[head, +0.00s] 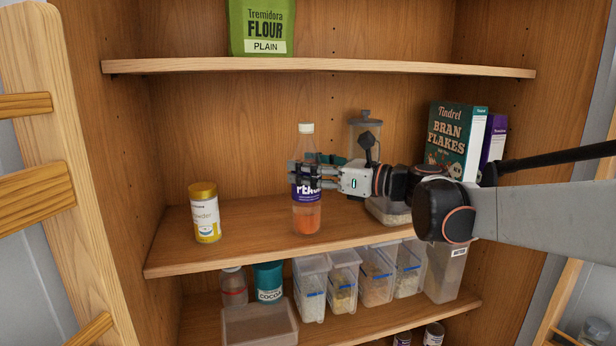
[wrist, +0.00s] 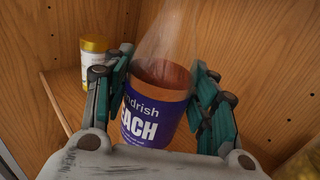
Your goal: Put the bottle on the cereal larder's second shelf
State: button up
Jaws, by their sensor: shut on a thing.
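The bottle (head: 307,215) is clear with a white cap, a purple label and orange liquid. In the head view it is upright at the middle shelf (head: 260,222) of the wooden larder, its base at or just above the board; I cannot tell if it touches. My gripper (head: 305,175) reaches in from the right and is shut on the bottle around its upper label. In the wrist view the bottle (wrist: 155,105) stands between the two green-and-black fingers of my gripper (wrist: 165,95).
A yellow-lidded tub (head: 205,215) stands left of the bottle. A glass jar (head: 365,128), a bran flakes box (head: 455,140) and a purple box (head: 493,140) stand to the right. Flour (head: 262,28) is on the shelf above; clear containers (head: 343,280) fill the shelf below.

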jog(key=shift+s+d, duration=0.1)
jog(key=shift+d, duration=0.05)
jog(key=shift+f, duration=0.1)
jog(key=o, duration=1.1)
jog(key=shift+f, duration=0.1)
jog(key=o, duration=0.4)
jog(key=shift+o, duration=0.2)
jog(key=b+v, duration=0.2)
jog(key=v, duration=1)
